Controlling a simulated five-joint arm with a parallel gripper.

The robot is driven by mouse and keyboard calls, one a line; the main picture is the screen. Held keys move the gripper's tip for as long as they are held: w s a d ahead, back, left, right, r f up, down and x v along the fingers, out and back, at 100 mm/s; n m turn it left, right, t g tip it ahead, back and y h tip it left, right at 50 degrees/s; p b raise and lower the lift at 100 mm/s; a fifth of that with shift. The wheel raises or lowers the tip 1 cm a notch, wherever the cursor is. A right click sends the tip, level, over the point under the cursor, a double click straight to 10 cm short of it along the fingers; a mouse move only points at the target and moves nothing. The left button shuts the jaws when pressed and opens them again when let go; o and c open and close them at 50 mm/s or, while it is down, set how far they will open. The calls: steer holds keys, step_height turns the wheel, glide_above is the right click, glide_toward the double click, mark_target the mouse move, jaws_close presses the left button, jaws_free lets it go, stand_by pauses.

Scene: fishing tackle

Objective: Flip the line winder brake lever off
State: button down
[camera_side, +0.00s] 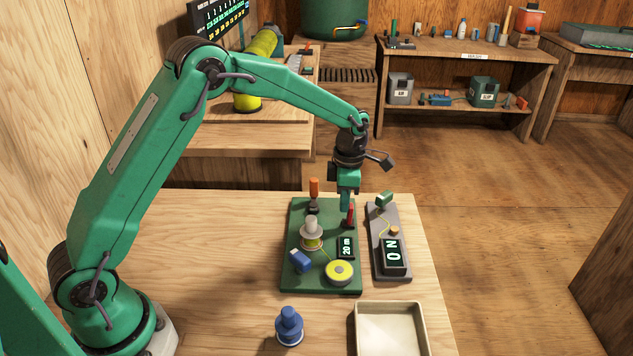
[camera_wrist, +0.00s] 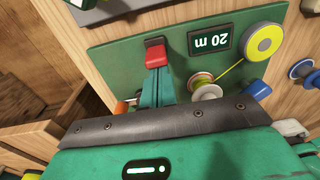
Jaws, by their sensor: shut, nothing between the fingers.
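The line winder is a green board (camera_side: 297,272) on the table, with a spool, a yellow line wheel and a "20 m" display on it. A red lever (camera_side: 350,216) stands near the board's right edge; it looks like the brake lever. In the wrist view the red lever (camera_wrist: 156,57) shows on a small dark base. My gripper (camera_side: 348,203) points down over the lever with its fingers shut and nothing held. In the wrist view the fingertips (camera_wrist: 157,75) overlap the lever's end; I cannot tell whether they touch it.
An orange-handled piece (camera_side: 314,188) stands at the board's back left. A blue bobbin (camera_side: 289,327) and a cream tray (camera_side: 423,330) are at the front. The table's left side is bare.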

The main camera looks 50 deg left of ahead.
steer(key=shift+w+d, duration=0.2)
steer(key=shift+r, duration=0.25)
steer(key=shift+r, duration=0.55)
stand_by(0.4)
step_height(320, 180, up, 9)
steer(key=w+d, duration=0.2)
stand_by(1.1)
